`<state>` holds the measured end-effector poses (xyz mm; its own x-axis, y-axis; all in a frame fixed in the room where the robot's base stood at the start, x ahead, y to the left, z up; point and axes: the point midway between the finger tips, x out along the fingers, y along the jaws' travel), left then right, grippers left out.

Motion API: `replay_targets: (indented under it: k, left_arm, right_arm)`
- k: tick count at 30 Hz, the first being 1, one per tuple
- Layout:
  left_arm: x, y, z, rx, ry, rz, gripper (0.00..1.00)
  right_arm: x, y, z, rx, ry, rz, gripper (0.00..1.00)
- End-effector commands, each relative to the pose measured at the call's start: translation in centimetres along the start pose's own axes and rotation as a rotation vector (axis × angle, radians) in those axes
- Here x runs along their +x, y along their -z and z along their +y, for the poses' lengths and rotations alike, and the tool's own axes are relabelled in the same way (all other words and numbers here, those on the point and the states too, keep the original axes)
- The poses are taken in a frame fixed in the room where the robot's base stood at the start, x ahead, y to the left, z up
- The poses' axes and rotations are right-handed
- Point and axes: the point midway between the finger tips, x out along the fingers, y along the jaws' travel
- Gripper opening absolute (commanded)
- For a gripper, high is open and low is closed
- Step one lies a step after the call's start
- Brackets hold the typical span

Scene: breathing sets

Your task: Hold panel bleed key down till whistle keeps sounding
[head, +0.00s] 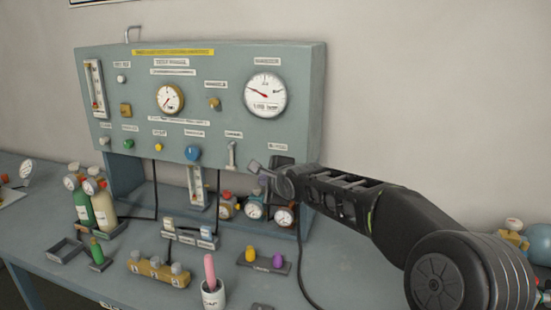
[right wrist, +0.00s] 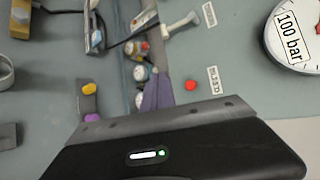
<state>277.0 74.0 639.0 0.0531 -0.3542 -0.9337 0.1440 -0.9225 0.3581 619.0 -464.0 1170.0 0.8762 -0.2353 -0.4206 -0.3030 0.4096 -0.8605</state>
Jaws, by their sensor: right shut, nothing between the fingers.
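The grey-blue panel (head: 215,105) stands at the back of the table. A small red button (right wrist: 190,85) shows in the right wrist view beside a white label (right wrist: 213,78) whose lettering I cannot read surely; it seems to be the bleed key. In the head view my right gripper (head: 262,169) hides that spot, under a label (head: 278,147) at the panel's lower right. The gripper is shut and empty, close to the panel face. I cannot tell whether it touches the key. No whistle can be made out surely. My left gripper is out of view.
A silver lever (head: 232,155) and a blue knob (head: 193,153) are left of my gripper. A large gauge (head: 265,94) is above it. Small regulators (head: 254,211) stand below. Bottles (head: 104,211), a yellow block (head: 158,271) and a cup (head: 213,294) occupy the table.

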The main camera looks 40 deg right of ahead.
Motion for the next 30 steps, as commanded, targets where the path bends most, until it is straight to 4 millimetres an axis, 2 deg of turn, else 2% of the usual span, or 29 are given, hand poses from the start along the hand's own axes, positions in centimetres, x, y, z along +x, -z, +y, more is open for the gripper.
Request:
replay_targets:
  k: [1,3,4,5,10,18,30]
  left_arm:
    - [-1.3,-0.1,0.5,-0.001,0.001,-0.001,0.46]
    - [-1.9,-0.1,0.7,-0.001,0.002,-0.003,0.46]
    - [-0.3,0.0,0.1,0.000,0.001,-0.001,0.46]
    - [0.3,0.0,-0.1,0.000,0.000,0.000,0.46]
    - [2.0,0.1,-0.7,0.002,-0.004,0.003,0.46]
    - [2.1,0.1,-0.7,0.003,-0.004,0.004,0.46]
    - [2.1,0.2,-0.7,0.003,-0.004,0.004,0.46]
  right_arm:
    - [0.0,0.2,-0.9,0.002,0.000,0.004,0.00]
    - [0.6,0.8,-1.1,0.004,0.003,0.009,0.00]
    - [1.3,1.3,-0.4,0.004,0.006,0.011,0.00]
    - [1.7,1.6,-0.5,0.004,0.007,0.013,0.00]
    - [3.0,2.5,-1.6,0.004,0.006,0.007,0.00]
    - [4.4,3.4,-3.3,0.002,0.004,0.005,0.00]
    - [4.6,3.6,-3.5,0.001,0.004,0.003,0.00]
